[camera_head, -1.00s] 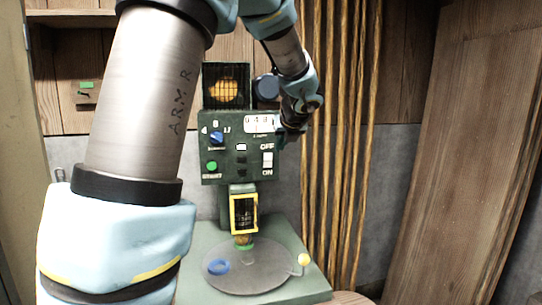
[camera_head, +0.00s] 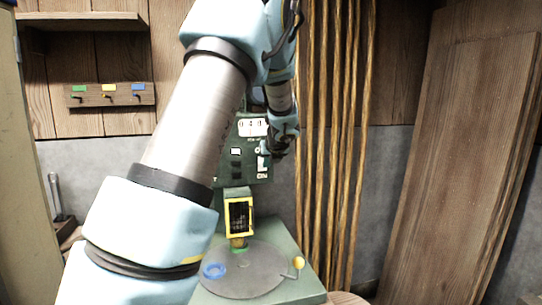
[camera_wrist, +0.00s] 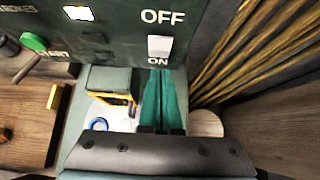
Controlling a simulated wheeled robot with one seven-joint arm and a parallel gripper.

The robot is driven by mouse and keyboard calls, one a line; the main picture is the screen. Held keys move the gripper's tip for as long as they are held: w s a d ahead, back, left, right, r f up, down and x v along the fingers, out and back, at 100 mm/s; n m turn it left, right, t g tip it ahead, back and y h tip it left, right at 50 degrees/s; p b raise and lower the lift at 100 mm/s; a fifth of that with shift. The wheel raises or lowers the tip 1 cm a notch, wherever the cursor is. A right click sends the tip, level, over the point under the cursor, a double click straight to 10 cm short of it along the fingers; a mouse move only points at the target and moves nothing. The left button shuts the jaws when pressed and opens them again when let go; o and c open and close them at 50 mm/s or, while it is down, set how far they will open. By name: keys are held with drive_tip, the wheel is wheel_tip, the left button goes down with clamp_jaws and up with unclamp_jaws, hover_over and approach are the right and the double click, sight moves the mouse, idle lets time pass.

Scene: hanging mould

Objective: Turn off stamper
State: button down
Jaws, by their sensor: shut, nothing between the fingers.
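The stamper is a dark green machine (camera_head: 262,178) with a control panel, seen in the head view partly behind my arm. Its white OFF/ON rocker switch (camera_wrist: 159,47) sits between the OFF label above and the ON label below in the wrist view. The switch also shows in the head view (camera_head: 262,166), partly hidden by my gripper (camera_head: 277,148). In the wrist view my teal fingers (camera_wrist: 163,75) are together and empty, with their tips just below the ON label. I cannot tell whether they touch the panel.
A green start button (camera_wrist: 35,42) is left of the switch. Below the panel are a yellow-framed window (camera_head: 240,215) and a round plate (camera_head: 250,273) with a blue ring (camera_head: 214,270) on it. Tan hanging strands (camera_head: 340,150) are close on the right.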

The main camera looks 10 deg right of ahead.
drive_tip(key=shift+w+a+r+p, duration=0.1)
drive_tip(key=shift+w+r+p, duration=0.15)
drive_tip(key=shift+w, duration=0.45)
drive_tip(key=shift+w+a+r+p, duration=0.1)
drive_tip(key=shift+w+p, duration=0.15)
drive_tip(key=shift+w, duration=0.45)
drive_tip(key=shift+w+r+p, duration=0.15)
drive_tip(key=shift+w+p, duration=0.2)
drive_tip(key=shift+p, duration=0.1)
drive_tip(key=shift+r, duration=0.15)
drive_tip(key=shift+r+p, duration=0.65)
drive_tip(key=shift+p, duration=0.2)
